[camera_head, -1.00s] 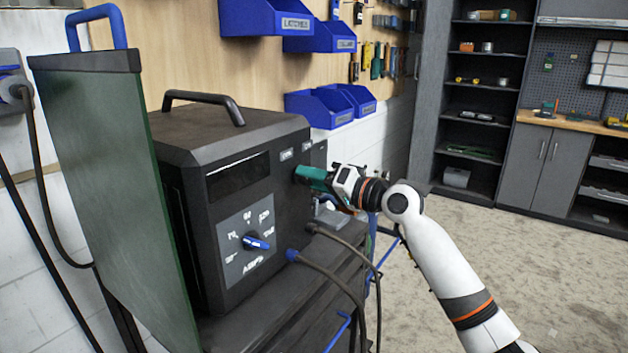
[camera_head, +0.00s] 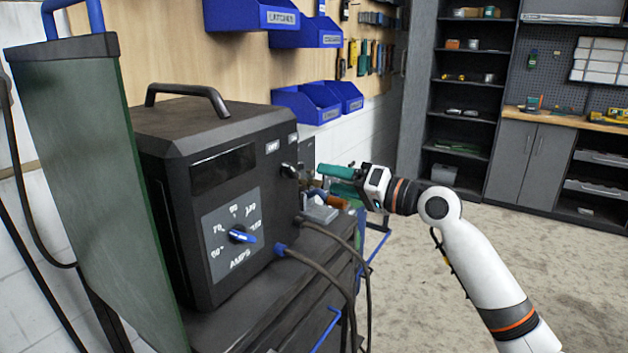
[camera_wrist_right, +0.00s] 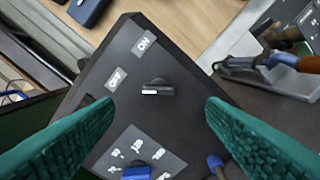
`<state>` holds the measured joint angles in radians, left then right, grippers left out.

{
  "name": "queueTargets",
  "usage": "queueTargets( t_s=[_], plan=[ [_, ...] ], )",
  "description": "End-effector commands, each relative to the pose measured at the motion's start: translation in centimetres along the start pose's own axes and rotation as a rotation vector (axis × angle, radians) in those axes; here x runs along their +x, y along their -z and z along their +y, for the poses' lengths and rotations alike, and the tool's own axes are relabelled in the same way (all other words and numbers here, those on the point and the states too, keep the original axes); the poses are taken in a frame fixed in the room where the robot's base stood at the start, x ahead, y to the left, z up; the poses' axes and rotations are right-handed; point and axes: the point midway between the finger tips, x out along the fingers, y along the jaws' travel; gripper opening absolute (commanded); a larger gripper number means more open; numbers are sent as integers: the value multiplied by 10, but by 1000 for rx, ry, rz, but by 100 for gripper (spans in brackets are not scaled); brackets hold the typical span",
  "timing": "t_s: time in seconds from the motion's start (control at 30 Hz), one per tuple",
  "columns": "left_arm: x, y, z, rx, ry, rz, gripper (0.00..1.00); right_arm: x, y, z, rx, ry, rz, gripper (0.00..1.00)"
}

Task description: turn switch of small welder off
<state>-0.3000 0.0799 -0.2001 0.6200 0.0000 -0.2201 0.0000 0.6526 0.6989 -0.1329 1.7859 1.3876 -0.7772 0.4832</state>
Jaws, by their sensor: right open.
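The small welder (camera_head: 222,150) is a dark box with a handle on top, standing on a dark cart. Its black switch knob (camera_head: 288,170) sits on the front panel below two small light labels. In the right wrist view the knob (camera_wrist_right: 156,87) has a white mark and lies beside an OFF label (camera_wrist_right: 115,79) and an ON label (camera_wrist_right: 143,43). Its exact pointing is hard to tell. My right gripper (camera_head: 330,181) is open and empty, a little in front of the knob. Its teal fingers stand apart on either side of it in the wrist view. My left gripper is not in view.
A blue amps dial (camera_head: 242,236) is lower on the welder's front. A cable (camera_head: 325,275) leaves the panel below the switch. A green screen (camera_head: 90,200) stands left of the welder. Blue bins (camera_head: 320,104) hang behind. The floor at right is clear.

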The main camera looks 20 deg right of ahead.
Motion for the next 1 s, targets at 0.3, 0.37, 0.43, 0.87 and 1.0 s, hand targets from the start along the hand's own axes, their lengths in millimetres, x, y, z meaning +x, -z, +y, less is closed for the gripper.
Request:
queueTargets(
  t_s=[0.3, 0.37, 0.43, 0.87, 1.0],
  plan=[
    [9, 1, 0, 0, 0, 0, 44, -35, 1, -1, 0, 1, 2, 65],
    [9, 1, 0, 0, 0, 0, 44, -36, 1, 0, 0, 0, 2, 65],
    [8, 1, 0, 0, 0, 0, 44, -36, 0, 0, 0, 0, 2, 65],
    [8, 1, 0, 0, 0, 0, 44, -34, 1, -6, 4, 10, -1, 65],
    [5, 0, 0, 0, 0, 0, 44, -26, 11, -55, 29, 92, -25, 65]
  ],
)
